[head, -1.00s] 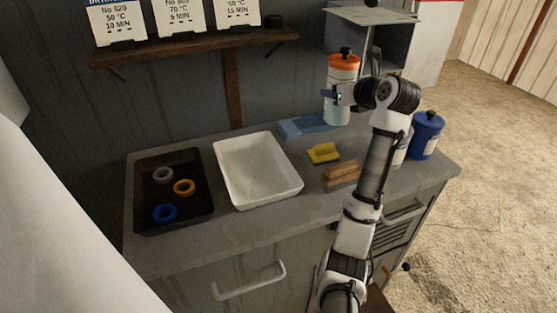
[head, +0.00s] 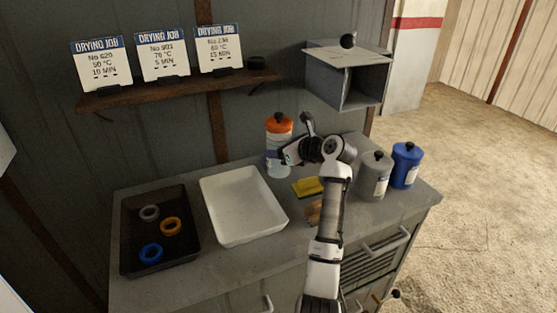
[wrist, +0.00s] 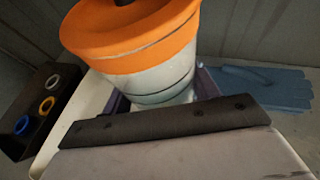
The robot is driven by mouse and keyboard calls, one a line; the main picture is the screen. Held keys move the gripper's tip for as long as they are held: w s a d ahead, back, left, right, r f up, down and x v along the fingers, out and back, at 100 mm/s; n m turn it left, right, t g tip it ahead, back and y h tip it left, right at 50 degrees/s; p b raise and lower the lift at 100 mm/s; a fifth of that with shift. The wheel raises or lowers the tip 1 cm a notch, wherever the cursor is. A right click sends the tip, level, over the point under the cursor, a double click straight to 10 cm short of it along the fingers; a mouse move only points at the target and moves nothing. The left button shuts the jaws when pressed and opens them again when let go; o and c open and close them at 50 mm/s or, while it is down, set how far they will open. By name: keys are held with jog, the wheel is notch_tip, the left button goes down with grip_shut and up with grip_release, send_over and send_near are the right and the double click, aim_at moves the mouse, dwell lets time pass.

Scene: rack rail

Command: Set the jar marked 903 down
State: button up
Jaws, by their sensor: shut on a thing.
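The jar with an orange lid (head: 278,125) is upright in the head view, behind the white tray's right back corner. Its white body (wrist: 160,75) fills the middle of the wrist view. My gripper (head: 287,156) is shut around the jar's body below the lid. The number on this jar cannot be read. I cannot tell whether its base touches the bench. A grey jar (head: 375,177) and a blue jar (head: 405,166) stand at the bench's right end, apart from my gripper.
The white tray (head: 207,190) is empty. A black tray (head: 126,240) at left holds blue, orange and grey rings. A yellow sponge (head: 306,187) lies near my arm. A blue glove (wrist: 260,88) lies beside the jar. An open grey box (head: 345,75) and a shelf with cards (head: 185,85) are above.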

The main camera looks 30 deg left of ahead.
jog(key=shift+f+p, duration=0.35)
jog(key=shift+f, duration=1.45)
jog(key=shift+f, duration=0.1)
jog(key=o, duration=1.3)
jog(key=shift+f, duration=0.1)
jog(key=shift+d+r, duration=0.2)
jog(key=shift+d, duration=0.05)
jog(key=b+v, duration=0.2)
jog(key=v, duration=0.9)
jog(key=shift+s+d+r, duration=0.15)
jog(key=shift+s+d, duration=0.05)
